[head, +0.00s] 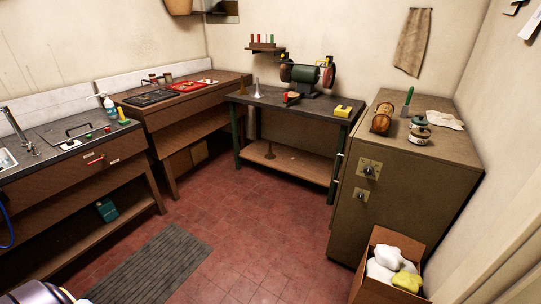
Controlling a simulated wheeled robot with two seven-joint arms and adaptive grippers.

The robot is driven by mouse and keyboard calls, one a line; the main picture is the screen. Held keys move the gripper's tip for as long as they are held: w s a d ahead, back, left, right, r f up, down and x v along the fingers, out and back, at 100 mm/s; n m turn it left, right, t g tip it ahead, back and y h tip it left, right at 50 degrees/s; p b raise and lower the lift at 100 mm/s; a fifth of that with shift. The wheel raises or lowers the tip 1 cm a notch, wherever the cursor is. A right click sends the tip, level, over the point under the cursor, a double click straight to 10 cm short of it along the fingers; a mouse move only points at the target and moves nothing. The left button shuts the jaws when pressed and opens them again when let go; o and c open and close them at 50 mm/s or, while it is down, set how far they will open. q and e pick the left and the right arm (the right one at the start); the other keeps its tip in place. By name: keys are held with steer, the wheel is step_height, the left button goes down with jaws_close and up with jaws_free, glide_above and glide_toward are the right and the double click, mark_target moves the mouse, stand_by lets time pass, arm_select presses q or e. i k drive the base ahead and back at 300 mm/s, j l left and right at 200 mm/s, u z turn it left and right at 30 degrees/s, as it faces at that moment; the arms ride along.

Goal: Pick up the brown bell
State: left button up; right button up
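A small dark brown flared piece, bell-like in shape, (270,152) stands on the lower shelf of the middle workbench (300,165). On that bench's top, a tan-brown cone-shaped piece (242,88) stands at the left beside a pale grey one (257,90). All are small and far off, so I cannot tell for sure which one is the brown bell. Neither of my grippers shows in the head view. Only a rounded part of my own body shows at the bottom left corner.
A bench grinder (305,75) and a yellow block (343,111) are on the middle bench. A tall brown cabinet (395,185) stands at right, with an open carton (362,290) in front. A sink counter (60,150) lines the left. Red floor and a grey mat (150,268) lie clear between.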

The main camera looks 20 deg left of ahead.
mark_target(269, 157)
steer(key=i+j+u, duration=0.6)
steer(key=i+u, duration=0.4)
steer(key=i+j+u, duration=0.15)
steer(key=i, duration=0.65)
steer(key=i+z, duration=0.35)
steer(key=i, duration=0.65)
steer(key=i+z, duration=0.35)
steer(key=i, duration=0.5)
steer(key=i+l+z, duration=0.2)
steer(key=i, duration=0.2)
steer(key=i+l+z, duration=0.2)
steer(key=i, duration=0.2)
